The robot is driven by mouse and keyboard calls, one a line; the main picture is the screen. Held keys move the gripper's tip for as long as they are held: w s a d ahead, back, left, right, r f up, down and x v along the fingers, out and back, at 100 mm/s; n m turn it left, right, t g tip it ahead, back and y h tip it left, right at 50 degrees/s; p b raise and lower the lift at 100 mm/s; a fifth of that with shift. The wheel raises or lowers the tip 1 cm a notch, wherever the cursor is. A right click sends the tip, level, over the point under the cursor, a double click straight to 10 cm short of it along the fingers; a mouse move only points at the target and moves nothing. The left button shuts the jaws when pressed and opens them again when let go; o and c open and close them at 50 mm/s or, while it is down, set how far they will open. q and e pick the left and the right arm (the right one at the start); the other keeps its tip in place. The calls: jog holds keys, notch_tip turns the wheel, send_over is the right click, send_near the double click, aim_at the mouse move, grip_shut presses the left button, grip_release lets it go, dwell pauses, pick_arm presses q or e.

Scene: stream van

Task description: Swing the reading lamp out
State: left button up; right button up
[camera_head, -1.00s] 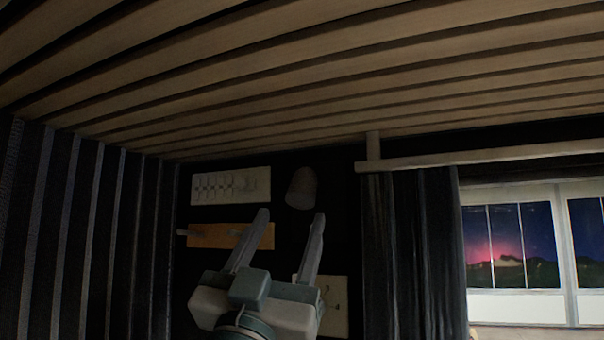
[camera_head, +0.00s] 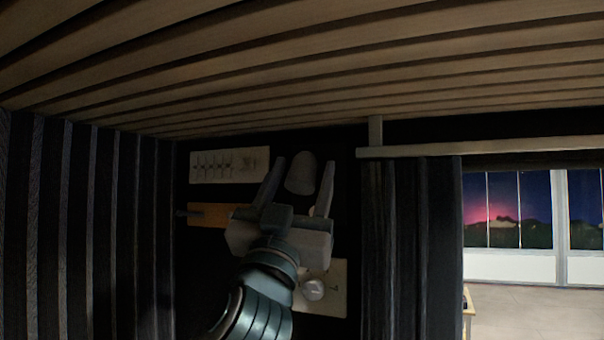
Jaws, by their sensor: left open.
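The reading lamp seems to be the small grey, rounded shade (camera_head: 301,173) on the dark back wall, left of the curtain. Its arm or mount is hidden or too dark to tell. My left gripper (camera_head: 303,164) is open and points up at the wall. Its two fingers appear on either side of the shade in the picture, one left and one right. I cannot tell whether either finger touches it or how far off the gripper is in depth. My right gripper is not in view.
A pale switch panel (camera_head: 230,165) is upper left of the shade. A wooden strip with a peg (camera_head: 207,214) is below it, partly behind my gripper. A pale plate with a round knob (camera_head: 313,289) sits lower. A dark curtain (camera_head: 410,245) hangs from a rail (camera_head: 470,151) at right.

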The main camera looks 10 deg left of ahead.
pick_arm(q)
jog(key=c, duration=1)
jog(key=shift+c, duration=0.2)
jog(key=shift+s+g+b, duration=0.1)
jog(key=shift+g+b, duration=0.2)
jog(key=shift+s+r+g, duration=0.1)
jog(key=shift+r+g, duration=0.1)
jog(key=shift+g, duration=0.6)
jog(key=shift+s+r+m+g, duration=0.15)
jog(key=shift+r+m+g, duration=0.2)
jog(key=shift+g, duration=0.65)
jog(key=g, duration=0.1)
jog(key=g+y, duration=0.1)
jog(key=g, duration=0.2)
jog(key=shift+s+a+r, duration=0.1)
jog(key=shift+r, duration=0.15)
jog(key=shift+m+y, duration=0.25)
jog(key=shift+y, duration=0.05)
